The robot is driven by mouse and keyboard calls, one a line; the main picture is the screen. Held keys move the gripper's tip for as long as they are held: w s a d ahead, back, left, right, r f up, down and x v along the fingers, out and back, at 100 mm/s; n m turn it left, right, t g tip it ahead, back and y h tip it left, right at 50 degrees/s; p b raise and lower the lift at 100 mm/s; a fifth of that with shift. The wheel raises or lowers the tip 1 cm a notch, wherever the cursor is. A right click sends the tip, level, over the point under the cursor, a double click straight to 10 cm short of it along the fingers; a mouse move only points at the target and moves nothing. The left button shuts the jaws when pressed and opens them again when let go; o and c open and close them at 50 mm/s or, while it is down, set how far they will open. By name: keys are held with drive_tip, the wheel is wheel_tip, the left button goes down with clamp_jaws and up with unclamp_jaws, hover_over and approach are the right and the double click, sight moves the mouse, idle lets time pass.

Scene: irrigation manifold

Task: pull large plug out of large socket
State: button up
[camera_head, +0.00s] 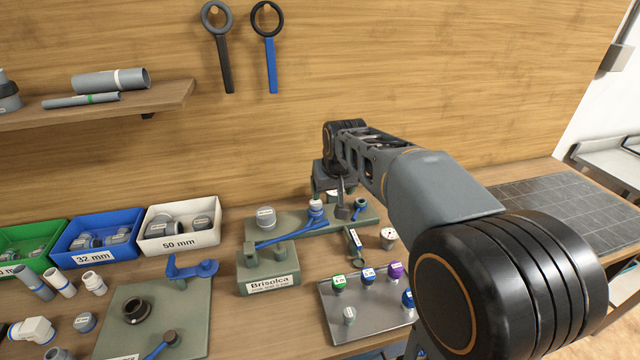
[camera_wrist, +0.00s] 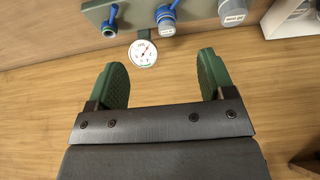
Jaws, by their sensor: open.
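The large plug (camera_head: 265,217) is a grey round cap with a white label, upright at the left end of the grey-green board (camera_head: 290,232). It also shows, cut off, at the top of the wrist view (camera_wrist: 232,12). The large socket under it cannot be told apart clearly. My gripper (camera_wrist: 162,62) is open and empty, its two green-padded fingers apart over bare wood. The plug lies beyond the fingertips, up and to the right in the wrist view.
A blue-ringed smaller plug (camera_head: 315,208) stands beside the large one, with a blue handle alongside. A round gauge (camera_wrist: 143,53) sits at the board's edge, close beyond my fingertips. A white 50 mm bin (camera_head: 180,244) stands left of the board. The Brisolca block (camera_head: 268,270) is in front.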

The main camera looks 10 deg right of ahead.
drive_tip(key=b, duration=0.1)
approach(316, 208)
drive_tip(key=x, duration=0.3)
drive_tip(key=w+p+x, duration=0.1)
drive_tip(key=x, duration=0.2)
drive_tip(key=w+x, duration=0.1)
drive_tip(key=x, duration=0.2)
drive_tip(key=shift+w+d, duration=0.1)
drive_tip(key=shift+d, duration=0.15)
drive_tip(key=shift+r, duration=0.1)
drive_tip(key=c, duration=1.1)
drive_tip(key=shift+r+p, duration=0.25)
drive_tip(key=shift+p, duration=0.1)
drive_tip(key=shift+r+p, duration=0.4)
drive_tip(key=shift+r, duration=0.35)
drive_tip(key=shift+r, duration=0.15)
drive_tip(key=shift+r+p, duration=0.6)
drive_tip(key=shift+r, duration=0.25)
